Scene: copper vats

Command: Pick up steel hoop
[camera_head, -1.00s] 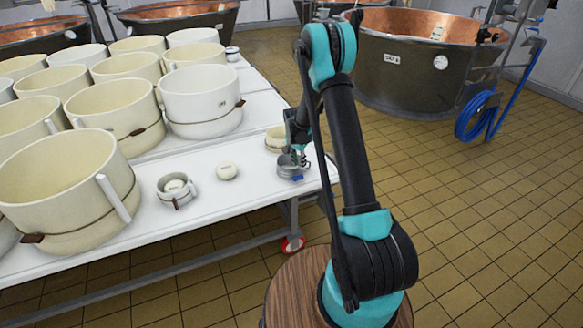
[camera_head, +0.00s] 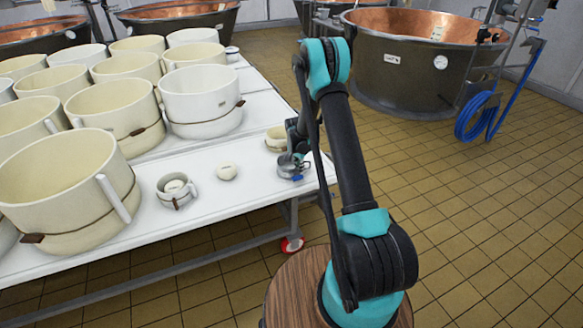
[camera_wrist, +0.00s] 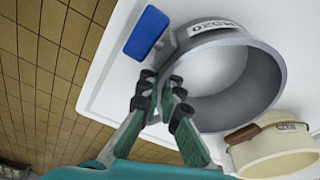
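The steel hoop is a grey metal ring with a blue tab and a printed white label. In the wrist view the hoop (camera_wrist: 268,82) fills the upper right, lying on the white table. In the head view the hoop (camera_head: 288,172) sits near the table's right end, partly covered by my gripper. My gripper (camera_wrist: 163,80) is at the hoop's near-left rim, its two green fingers apart. One fingertip appears outside the wall and the other towards the inside. Whether either touches the wall I cannot tell.
A small cream mould with a brown band (camera_wrist: 275,150) stands close beside the hoop. Large cream moulds (camera_head: 70,185) crowd the table's left. The table's right edge is close to the hoop.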

